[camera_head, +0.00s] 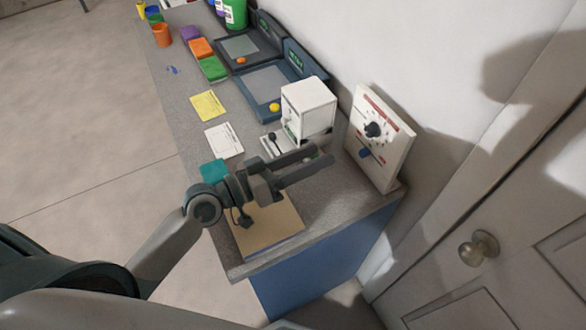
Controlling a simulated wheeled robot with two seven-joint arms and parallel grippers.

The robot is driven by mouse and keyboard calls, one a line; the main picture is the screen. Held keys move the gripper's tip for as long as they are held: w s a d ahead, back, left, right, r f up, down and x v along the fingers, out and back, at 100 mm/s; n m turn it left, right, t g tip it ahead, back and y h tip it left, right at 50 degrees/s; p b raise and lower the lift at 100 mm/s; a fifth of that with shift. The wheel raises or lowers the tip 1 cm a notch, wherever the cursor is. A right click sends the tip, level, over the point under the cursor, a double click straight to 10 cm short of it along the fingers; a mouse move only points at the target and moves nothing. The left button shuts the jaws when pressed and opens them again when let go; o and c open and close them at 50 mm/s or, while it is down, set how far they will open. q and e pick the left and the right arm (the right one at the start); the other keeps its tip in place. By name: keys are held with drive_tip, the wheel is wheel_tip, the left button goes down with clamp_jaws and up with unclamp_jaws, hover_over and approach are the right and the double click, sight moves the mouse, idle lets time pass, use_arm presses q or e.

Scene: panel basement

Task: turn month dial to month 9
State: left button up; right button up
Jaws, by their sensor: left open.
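A white upright panel (391,150) stands at the right end of the counter by the wall. It carries a dark round dial (373,130) with marks around it and a red strip above. A blue knob (364,153) sits lower on the panel. The marks are too small to read, so I cannot tell the dial's setting. My left gripper (310,167) is open and empty over the counter, left of the panel and apart from it. Its fingers point right toward the panel. My right gripper is not in view.
A white box-shaped machine (308,108) stands just behind my left gripper. A tan board (270,232) lies beneath my arm. Dark scale-like devices (262,88), cards (224,141) and coloured blocks (201,48) lie farther back. A door with a knob (479,249) is at the right.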

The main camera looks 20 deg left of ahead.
use_arm(q)
drive_tip(key=shift+b+v, duration=0.6)
drive_tip(key=shift+v, duration=1.55)
drive_tip(key=shift+s+a, duration=0.1)
